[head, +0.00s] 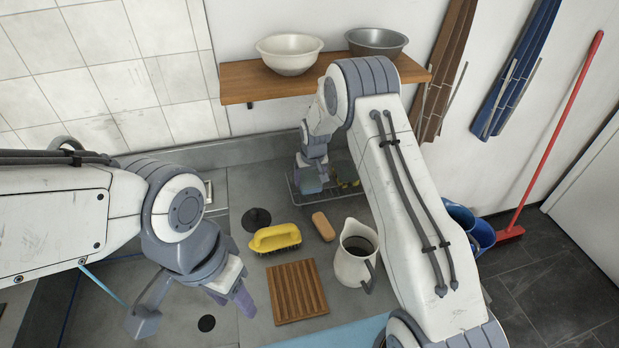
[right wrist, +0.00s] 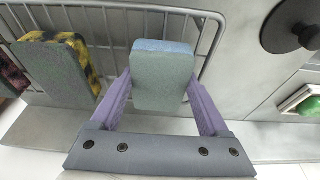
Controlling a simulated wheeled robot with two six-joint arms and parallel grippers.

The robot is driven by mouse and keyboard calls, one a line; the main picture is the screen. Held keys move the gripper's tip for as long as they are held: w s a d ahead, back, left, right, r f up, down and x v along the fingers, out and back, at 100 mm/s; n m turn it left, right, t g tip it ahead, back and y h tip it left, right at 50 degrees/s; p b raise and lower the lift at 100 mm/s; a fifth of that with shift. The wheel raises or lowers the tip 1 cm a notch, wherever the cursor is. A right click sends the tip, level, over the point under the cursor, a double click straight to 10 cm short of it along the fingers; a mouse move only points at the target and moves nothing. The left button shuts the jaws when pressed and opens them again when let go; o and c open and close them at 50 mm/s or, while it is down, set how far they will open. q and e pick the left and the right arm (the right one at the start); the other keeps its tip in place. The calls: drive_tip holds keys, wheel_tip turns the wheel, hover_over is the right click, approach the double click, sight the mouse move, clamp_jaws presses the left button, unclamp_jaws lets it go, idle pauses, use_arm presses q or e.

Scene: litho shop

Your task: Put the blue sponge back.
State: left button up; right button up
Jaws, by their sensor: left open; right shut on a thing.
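The blue sponge (right wrist: 163,47) is between the purple fingers of my right gripper (right wrist: 163,95). In the right wrist view its broad grey-green face is towards the camera and its blue edge shows at the top. The wire rack (right wrist: 120,18) is right behind it; I cannot tell whether the sponge touches the rack. In the head view the rack (head: 295,198) lies by the back wall, with my right gripper (head: 311,180) and the sponge (head: 311,187) over its left part, partly covered by my arm. My left gripper (head: 192,308) is open and empty over the front left.
A yellow-and-black sponge (right wrist: 85,55) with a grey face stands in the rack beside the blue one. A yellow brush (head: 275,238), a tan block (head: 323,226), a slatted wooden board (head: 298,292) and a white jug (head: 352,262) stand in front. A shelf (head: 240,83) with bowls hangs above.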

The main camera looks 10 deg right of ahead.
drive_tip(key=o, duration=1.4)
drive_tip(key=shift+r, duration=0.25)
drive_tip(key=b+v, duration=0.2)
drive_tip(key=v, duration=0.9)
drive_tip(key=s+a+r+n, duration=0.2)
drive_tip(key=s+a+r, duration=0.3)
drive_tip(key=s+a, duration=0.3)
drive_tip(key=s+a+r+n+g+y, duration=0.1)
drive_tip(key=s+a, duration=0.2)
drive_tip(key=s, duration=0.3)
drive_tip(key=s+a+r+n+g, duration=0.1)
drive_tip(key=s+a+r, duration=0.1)
drive_tip(key=s, duration=0.4)
drive_tip(key=s+n+g, duration=0.1)
drive_tip(key=s+n, duration=0.2)
drive_tip(key=s, duration=1.6)
drive_tip(key=shift+d+f, duration=0.3)
drive_tip(key=shift+f, duration=0.05)
